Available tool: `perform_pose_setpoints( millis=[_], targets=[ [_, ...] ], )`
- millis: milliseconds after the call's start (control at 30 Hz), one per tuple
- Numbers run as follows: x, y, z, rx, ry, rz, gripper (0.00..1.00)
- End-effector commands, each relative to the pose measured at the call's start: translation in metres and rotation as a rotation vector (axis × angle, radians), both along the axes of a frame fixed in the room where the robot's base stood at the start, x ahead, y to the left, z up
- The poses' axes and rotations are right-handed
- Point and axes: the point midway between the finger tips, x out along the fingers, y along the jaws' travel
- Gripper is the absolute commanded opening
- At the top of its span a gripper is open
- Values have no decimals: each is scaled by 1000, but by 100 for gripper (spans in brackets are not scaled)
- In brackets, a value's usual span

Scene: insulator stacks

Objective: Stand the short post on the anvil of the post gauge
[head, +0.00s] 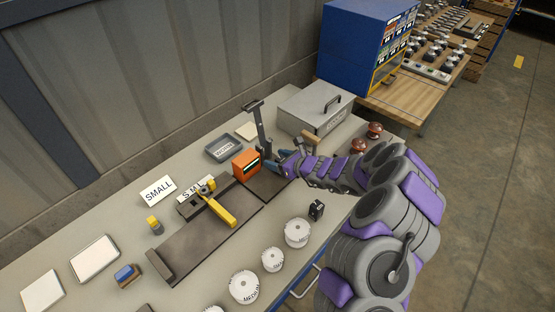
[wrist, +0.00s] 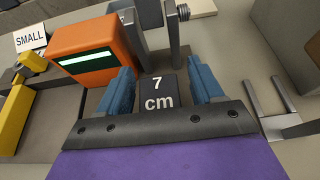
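The short post, a black block marked "7 cm" (wrist: 158,97), stands between the two blue fingers of my gripper (wrist: 164,88) in the wrist view. Narrow gaps show between the post and both fingers, so my gripper is open around it. The orange readout body of the post gauge (wrist: 92,50) is just to the left of the fingers, with its metal uprights beyond. In the head view my gripper (head: 287,163) is right beside the gauge (head: 246,163) and hides the post. The anvil and the post's foot are hidden, so I cannot tell what it rests on.
A small black block (head: 316,210) and white round discs (head: 297,233) stand near the front edge. A grey case (head: 315,108) and dark red insulators (head: 374,130) are behind my arm.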

Motion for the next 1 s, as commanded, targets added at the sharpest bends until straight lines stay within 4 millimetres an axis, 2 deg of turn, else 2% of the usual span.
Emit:
perform_pose_setpoints(
  millis=[233,367,800,1000],
  targets=[
    [-1,-1,1,0,0,0,66],
    [-5,-9,6,1,0,-2,66],
    [-49,-65,36,2,0,-5,66],
    [-62,-81,44,1,0,0,66]
  ],
)
